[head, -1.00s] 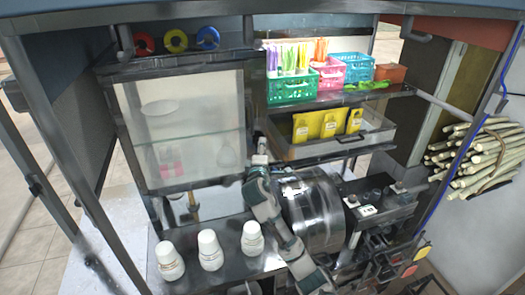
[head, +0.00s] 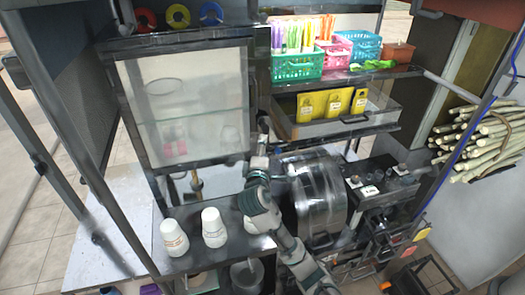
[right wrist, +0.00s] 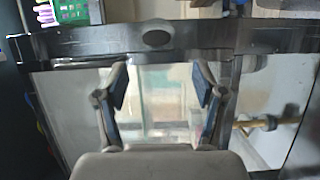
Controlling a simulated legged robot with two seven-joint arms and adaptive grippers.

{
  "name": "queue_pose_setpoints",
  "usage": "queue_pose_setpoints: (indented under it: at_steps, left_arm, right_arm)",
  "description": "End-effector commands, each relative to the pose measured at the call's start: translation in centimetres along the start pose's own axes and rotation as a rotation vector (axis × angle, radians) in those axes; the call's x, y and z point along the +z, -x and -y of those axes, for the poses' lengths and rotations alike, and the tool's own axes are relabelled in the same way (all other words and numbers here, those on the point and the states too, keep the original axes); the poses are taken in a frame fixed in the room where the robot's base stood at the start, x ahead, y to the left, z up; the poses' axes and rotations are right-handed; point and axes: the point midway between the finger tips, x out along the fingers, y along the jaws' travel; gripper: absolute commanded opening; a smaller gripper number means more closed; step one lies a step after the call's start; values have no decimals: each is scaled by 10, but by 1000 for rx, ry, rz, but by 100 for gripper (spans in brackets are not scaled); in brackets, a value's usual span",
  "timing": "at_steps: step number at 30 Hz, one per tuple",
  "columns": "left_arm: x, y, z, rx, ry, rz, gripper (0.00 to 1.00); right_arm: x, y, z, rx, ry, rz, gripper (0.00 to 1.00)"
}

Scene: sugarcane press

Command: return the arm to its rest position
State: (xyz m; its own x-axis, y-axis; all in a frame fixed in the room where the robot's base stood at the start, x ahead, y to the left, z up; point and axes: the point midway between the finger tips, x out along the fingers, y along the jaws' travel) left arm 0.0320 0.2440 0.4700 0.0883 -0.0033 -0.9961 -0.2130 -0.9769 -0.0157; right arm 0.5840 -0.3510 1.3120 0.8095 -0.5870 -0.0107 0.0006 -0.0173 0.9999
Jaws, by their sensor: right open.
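My right arm (head: 265,215) comes up from the bottom centre of the head view, in front of the counter and beside the steel press drum (head: 318,198). Its far end reaches up near the right edge of the glass-fronted cabinet (head: 180,105). In the right wrist view my right gripper (right wrist: 160,88) is open, with its two fingers apart and nothing between them. A pale glass panel and a dark frame (right wrist: 100,45) lie beyond the fingers. My left gripper is not in view.
Two white cups (head: 173,238) (head: 213,228) stand upside down on the counter left of my arm. Coloured baskets (head: 297,66) and a tray of yellow packs (head: 334,104) sit on shelves above. Sugarcane stalks (head: 485,140) are stacked at the right.

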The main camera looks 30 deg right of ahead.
Motion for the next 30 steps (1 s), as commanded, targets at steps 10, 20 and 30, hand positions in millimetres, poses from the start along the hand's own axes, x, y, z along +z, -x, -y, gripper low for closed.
queue_pose_setpoints:
  at_steps: [10,20,30]
  left_arm:
    - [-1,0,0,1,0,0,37]
    - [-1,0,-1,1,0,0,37]
    - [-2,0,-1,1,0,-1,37]
  right_arm:
    - [0,6,0,-1,0,1,70]
    - [0,8,9,-18,-9,-6,70]
    - [6,88,215,-486,-286,-74,70]
